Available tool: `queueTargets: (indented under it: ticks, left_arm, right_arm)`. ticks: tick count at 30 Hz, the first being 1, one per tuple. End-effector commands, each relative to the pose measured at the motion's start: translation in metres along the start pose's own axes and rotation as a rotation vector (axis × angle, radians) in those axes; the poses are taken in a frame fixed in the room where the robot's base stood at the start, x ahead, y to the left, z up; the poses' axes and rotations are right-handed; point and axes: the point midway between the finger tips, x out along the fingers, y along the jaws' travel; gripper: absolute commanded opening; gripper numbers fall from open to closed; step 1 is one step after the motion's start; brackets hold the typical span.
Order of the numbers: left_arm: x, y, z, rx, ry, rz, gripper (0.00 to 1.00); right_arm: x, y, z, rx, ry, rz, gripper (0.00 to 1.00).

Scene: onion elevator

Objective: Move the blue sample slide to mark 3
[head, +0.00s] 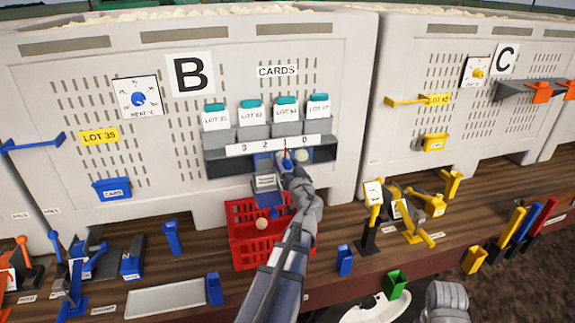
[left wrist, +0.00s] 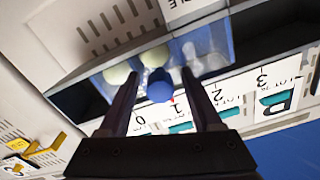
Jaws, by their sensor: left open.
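The blue sample slide (left wrist: 205,45) sits in the dark slot under the scale strip (head: 273,146) on the front of crate B. Its round blue knob (left wrist: 158,86) faces me, and a small red pointer beside it stands at about mark 1. Mark 3 (left wrist: 262,76) is to the right in the left wrist view and at the left end of the strip in the head view. My left gripper (head: 287,161) is open, with its fingers on either side of the knob and gaps showing. A grey part at the bottom right looks like my right arm; its fingers are not visible.
Several lot cards (head: 251,114) stand above the strip. A red basket (head: 240,235) is below the slot, beside my left forearm. Pale balls (left wrist: 118,72) show in the slot. Blue and yellow fixtures line the wooden ledge, including a white tray (head: 166,298).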

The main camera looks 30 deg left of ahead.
Motion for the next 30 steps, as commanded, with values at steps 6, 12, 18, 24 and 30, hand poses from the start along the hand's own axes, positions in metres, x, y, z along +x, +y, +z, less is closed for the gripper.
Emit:
queueTargets:
  ticks: [6,12,18,24,30]
  left_arm:
    - [-0.005,0.0,0.0,0.0,0.0,0.001,0.66]
    - [-0.036,-0.001,0.0,0.0,0.001,0.003,0.66]
    - [-0.065,0.0,0.0,0.0,0.001,0.003,0.66]
    - [-0.078,0.0,0.0,0.0,0.0,0.001,0.66]
    - [-0.078,0.001,0.0,0.0,0.0,0.0,0.66]
  right_arm:
    - [0.0,0.0,0.0,0.0,0.0,0.0,0.5]
    - [0.0,0.0,0.0,0.0,0.0,0.0,0.5]
    - [0.0,0.0,0.0,0.0,0.0,0.0,0.5]
    - [0.0,0.0,0.0,0.0,0.0,0.0,0.5]
    - [0.0,0.0,0.0,0.0,0.0,0.0,0.5]
